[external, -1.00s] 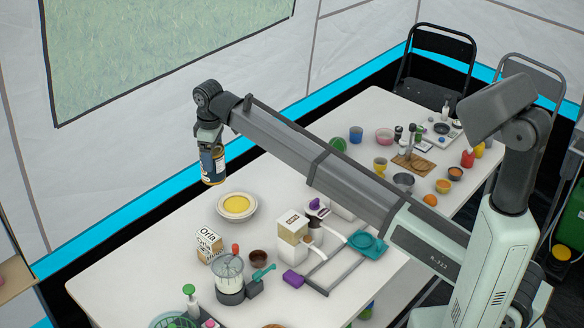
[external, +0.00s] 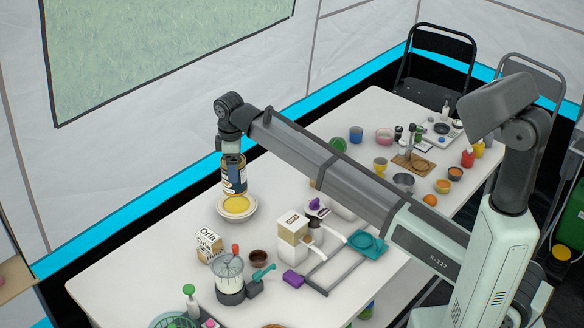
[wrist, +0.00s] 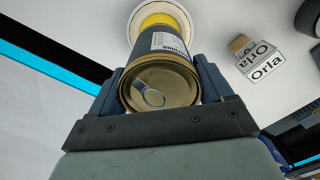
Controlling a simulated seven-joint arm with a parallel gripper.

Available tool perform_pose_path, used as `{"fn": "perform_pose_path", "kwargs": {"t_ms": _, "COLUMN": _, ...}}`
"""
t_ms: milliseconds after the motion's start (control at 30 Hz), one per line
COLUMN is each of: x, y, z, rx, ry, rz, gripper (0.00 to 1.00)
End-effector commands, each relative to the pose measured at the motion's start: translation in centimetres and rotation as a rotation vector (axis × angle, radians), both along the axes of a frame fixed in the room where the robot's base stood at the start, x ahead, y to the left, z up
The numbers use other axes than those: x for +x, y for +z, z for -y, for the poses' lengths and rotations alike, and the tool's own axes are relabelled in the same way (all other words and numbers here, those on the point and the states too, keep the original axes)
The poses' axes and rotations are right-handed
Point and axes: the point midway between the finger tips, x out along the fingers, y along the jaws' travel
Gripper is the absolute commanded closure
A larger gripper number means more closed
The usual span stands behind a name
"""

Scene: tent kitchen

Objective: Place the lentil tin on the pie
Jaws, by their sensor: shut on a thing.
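The lentil tin (external: 234,182) is a dark-labelled can with gold ends, held upright. My gripper (external: 233,160) is shut on it near its top. In the wrist view the tin (wrist: 160,85) fills the space between the jaws, its gold lid and pull ring facing the camera. The pie (external: 237,205) is a yellow round in a white dish on the table. The tin's lower end is over the pie's back part in the external view; I cannot tell whether they touch. In the wrist view the pie (wrist: 158,20) shows beyond the tin, partly hidden by it.
An Orla carton (external: 209,245) stands in front of the pie; it also shows in the wrist view (wrist: 264,62). A small brown bowl (external: 258,257), a blender (external: 229,280) and a cream-coloured box (external: 292,236) are nearby. The table left of the pie is clear.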

Motion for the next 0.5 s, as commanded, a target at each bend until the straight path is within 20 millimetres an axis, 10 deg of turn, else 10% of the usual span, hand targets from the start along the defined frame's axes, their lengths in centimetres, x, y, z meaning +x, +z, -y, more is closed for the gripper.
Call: {"fn": "perform_pose_path", "kwargs": {"t_ms": 500, "x": 0.0, "y": -5.3, "z": 0.0, "rx": 0.0, "ry": -0.001, "rz": 0.0, "gripper": 0.71}}
